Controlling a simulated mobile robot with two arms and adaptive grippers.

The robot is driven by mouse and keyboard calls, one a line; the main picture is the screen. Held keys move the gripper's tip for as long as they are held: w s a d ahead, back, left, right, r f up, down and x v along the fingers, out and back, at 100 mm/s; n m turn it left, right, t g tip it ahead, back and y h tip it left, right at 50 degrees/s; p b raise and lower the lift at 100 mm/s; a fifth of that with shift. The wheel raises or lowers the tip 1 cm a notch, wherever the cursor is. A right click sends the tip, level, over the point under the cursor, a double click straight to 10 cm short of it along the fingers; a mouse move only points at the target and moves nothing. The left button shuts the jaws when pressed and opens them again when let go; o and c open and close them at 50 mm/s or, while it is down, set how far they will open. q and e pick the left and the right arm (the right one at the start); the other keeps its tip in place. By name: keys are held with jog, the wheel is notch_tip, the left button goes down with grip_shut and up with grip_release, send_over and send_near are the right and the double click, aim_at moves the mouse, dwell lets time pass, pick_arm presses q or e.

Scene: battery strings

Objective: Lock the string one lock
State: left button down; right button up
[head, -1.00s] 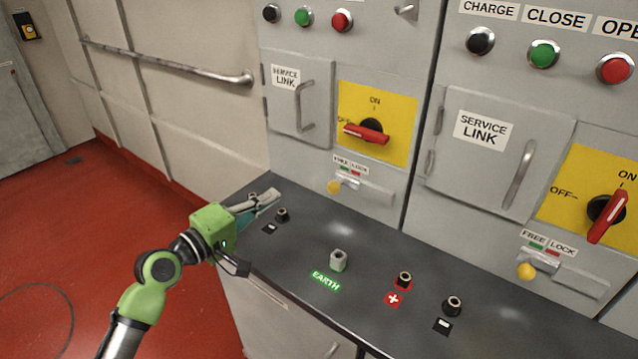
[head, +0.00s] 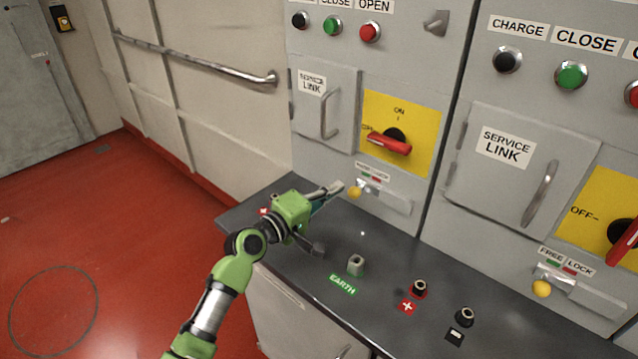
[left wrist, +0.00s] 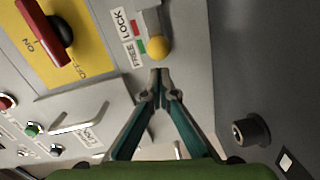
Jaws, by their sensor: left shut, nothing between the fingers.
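The lock on the left cabinet has a yellow knob (head: 355,193) on a metal slide under a FREE/LOCK label (head: 372,173). In the left wrist view the yellow knob (left wrist: 157,48) sits at the green FREE end. My left gripper (head: 338,188) is shut and empty, its tips just left of the knob in the head view. In the left wrist view the fingertips (left wrist: 160,76) are together just below the knob, seemingly with a small gap. Whether they touch it is hard to tell. My right gripper is not in view.
Above the lock is a red rotary switch (head: 390,144) on a yellow plate, its handle toward OFF. The dark bench (head: 310,285) below carries an EARTH post (head: 356,264) and black terminals (head: 419,288). The right cabinet has a similar lock with a yellow knob (head: 541,288).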

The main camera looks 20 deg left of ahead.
aim_at(354, 194)
pick_arm(q)
jog(key=shift+d, duration=0.3)
jog(key=shift+f, duration=0.1)
jog(key=shift+s+d+p, duration=0.2)
jog(key=shift+d+p, duration=0.25)
jog(key=shift+d, duration=0.05)
jog(key=shift+s+d+p, duration=0.2)
jog(key=shift+d+p, duration=0.15)
jog(key=shift+d, duration=0.2)
jog(key=shift+s+d+p, duration=0.2)
jog(key=shift+d+p, duration=0.1)
jog(key=shift+d, duration=0.25)
jog(key=shift+s+d, duration=0.1)
jog(key=shift+d, duration=0.05)
